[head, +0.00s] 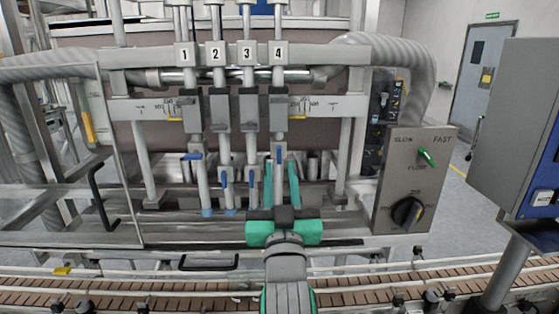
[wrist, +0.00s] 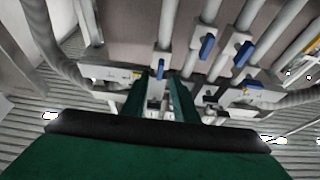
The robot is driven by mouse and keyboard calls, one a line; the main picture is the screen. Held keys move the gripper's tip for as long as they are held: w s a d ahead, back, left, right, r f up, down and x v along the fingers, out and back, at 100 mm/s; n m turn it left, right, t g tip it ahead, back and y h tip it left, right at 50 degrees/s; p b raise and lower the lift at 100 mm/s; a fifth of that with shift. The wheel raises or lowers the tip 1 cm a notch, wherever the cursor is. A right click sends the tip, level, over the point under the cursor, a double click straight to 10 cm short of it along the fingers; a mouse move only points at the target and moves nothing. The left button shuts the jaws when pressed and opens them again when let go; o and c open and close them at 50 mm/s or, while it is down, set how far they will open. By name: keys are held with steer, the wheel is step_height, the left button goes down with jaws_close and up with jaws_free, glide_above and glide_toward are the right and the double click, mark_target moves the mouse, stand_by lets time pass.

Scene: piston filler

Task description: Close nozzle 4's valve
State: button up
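Four nozzle pipes with number plates 1 to 4 stand in a row in the head view. Nozzle 4 is the rightmost, under its plate (head: 278,53). Its blue valve handle (head: 280,154) is small and partly hidden; it seems to lie along the pipe. It also shows in the wrist view (wrist: 160,73). My gripper (head: 280,166) has green fingers, open, one on each side of nozzle 4's handle. A gap shows between the fingers in the wrist view (wrist: 161,82); I cannot tell whether either touches the handle.
Nozzle 1's blue handle (head: 192,156) is crosswise. The handles of nozzle 2 (head: 224,179) and nozzle 3 (head: 251,179) hang along their pipes, nozzle 3's close to my left finger. A control box (head: 400,180) stands right; a conveyor (head: 140,292) runs in front.

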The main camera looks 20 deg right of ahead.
mark_target(279, 157)
steer(key=shift+x, duration=2.2)
jaws_close()
